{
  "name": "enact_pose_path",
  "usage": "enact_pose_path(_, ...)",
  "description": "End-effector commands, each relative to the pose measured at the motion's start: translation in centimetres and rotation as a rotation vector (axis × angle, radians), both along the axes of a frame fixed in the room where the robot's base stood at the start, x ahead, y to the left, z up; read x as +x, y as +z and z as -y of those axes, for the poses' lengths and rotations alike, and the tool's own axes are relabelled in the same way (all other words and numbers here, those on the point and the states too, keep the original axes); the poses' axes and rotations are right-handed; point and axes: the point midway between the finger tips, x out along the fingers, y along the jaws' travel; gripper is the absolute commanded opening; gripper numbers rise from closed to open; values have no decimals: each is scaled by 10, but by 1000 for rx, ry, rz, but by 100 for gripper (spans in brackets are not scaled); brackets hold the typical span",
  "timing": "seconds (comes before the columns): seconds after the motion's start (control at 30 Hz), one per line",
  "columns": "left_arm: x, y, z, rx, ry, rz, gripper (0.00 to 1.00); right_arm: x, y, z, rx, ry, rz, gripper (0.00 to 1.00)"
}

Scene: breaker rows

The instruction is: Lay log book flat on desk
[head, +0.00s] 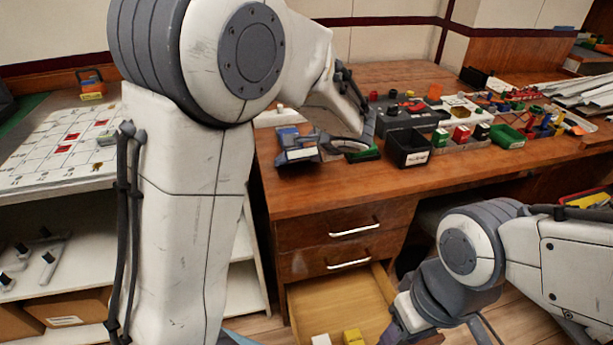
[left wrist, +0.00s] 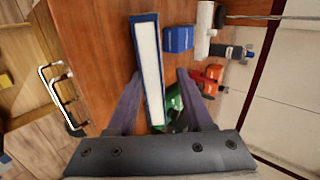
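The log book (left wrist: 149,60) shows in the left wrist view as a blue cover around a long white page edge, which faces the camera. In the head view, a blue item with a white strip (head: 298,150) near the desk's left end appears to be the same book. My left gripper (head: 340,146) is over the desk beside it. In the left wrist view, the left gripper's fingers (left wrist: 158,88) are apart on either side of the book, with a clear gap on the right. Whether the left finger touches it, I cannot tell. My right gripper (head: 415,318) is low before the desk, partly hidden.
The wooden desk (head: 340,190) has a black bin (head: 408,147), a green bin (head: 507,136) and several small coloured parts to the right. An open drawer (head: 340,300) sits below its front edge. Bare desktop lies in front of the book.

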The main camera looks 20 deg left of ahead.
Motion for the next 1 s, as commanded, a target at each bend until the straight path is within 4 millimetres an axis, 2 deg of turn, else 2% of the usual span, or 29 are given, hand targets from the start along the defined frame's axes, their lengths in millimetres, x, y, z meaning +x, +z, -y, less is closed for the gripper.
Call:
enact_pose_path(0.03, -4, 7, 4, 0, -3, 2, 50, 0, 4, 0, 0, 0, 0, 50)
enact_pose_path(0.2, -14, 17, 12, 0, -2, 2, 50, 0, 9, 0, 0, 0, 0, 50)
enact_pose_path(0.67, -18, 23, 14, 0, 1, 1, 50, 0, 12, 0, 0, 0, 0, 50)
enact_pose_path(0.77, -20, 36, 16, 0, 0, 2, 50, 0, 21, 0, 0, 0, 0, 50)
enact_pose_path(1.0, -30, 83, 24, 0, -2, 2, 50, 0, 56, 0, 0, 0, 0, 50)
